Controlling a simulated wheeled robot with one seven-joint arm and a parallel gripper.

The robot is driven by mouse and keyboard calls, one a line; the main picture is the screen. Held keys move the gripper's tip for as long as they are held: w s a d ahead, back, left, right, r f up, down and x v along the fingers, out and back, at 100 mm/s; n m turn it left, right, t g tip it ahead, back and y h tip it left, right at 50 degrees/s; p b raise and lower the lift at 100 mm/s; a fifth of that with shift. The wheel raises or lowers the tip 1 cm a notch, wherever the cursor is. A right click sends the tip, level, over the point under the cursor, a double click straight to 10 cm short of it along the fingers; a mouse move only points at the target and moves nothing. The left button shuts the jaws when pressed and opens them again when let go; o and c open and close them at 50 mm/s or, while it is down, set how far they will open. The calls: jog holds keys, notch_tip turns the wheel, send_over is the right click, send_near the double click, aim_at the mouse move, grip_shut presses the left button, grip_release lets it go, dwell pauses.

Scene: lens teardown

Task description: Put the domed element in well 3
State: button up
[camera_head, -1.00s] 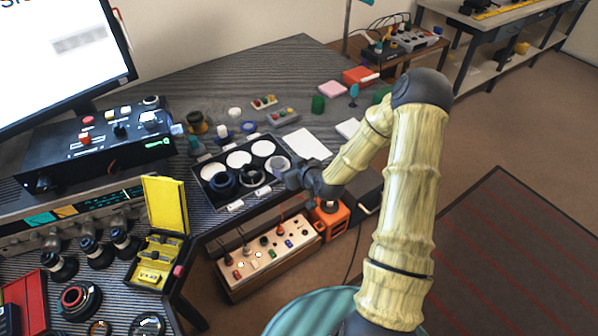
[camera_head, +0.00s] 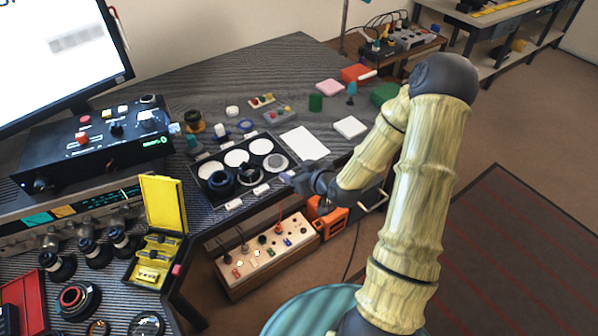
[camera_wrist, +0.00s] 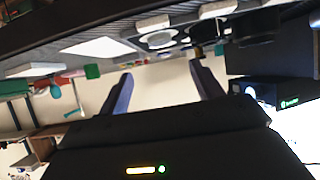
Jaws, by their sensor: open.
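A black tray (camera_head: 202,190) on the desk has two rows of round wells. A round grey translucent disc (camera_head: 276,161), likely the domed element, sits in the right well of the front row; its dome cannot be made out. The other two front wells hold dark rings (camera_head: 221,183). The back-row wells show bare white discs (camera_head: 236,157). The well numbers are unreadable. My gripper (camera_head: 288,176) is just off the tray's front right corner, apart from the disc. In the wrist view my gripper (camera_wrist: 160,82) has its fingers spread with nothing between them.
A white sheet (camera_head: 305,143) lies right of the tray. A white switch box (camera_head: 262,250) and an orange box (camera_head: 328,220) stand in front. A yellow open case (camera_head: 160,205) is at left. Small jars and blocks sit behind the tray.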

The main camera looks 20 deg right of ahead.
jog(key=s+a+r+m+g+h, duration=0.1)
jog(key=s+r+g, duration=0.3)
jog(key=s, duration=0.5)
jog(key=s+a+r+m+g+h, duration=0.2)
jog(key=s+r+g, duration=0.3)
jog(key=s, duration=0.5)
jog(key=shift+r+m+h, duration=0.3)
jog(key=shift+r+h, duration=0.1)
jog(key=shift+r, duration=0.4)
jog(key=shift+s, duration=0.1)
jog(key=w+p+v, duration=0.2)
jog(key=p+v, duration=1)
jog(key=shift+w+r, duration=0.35)
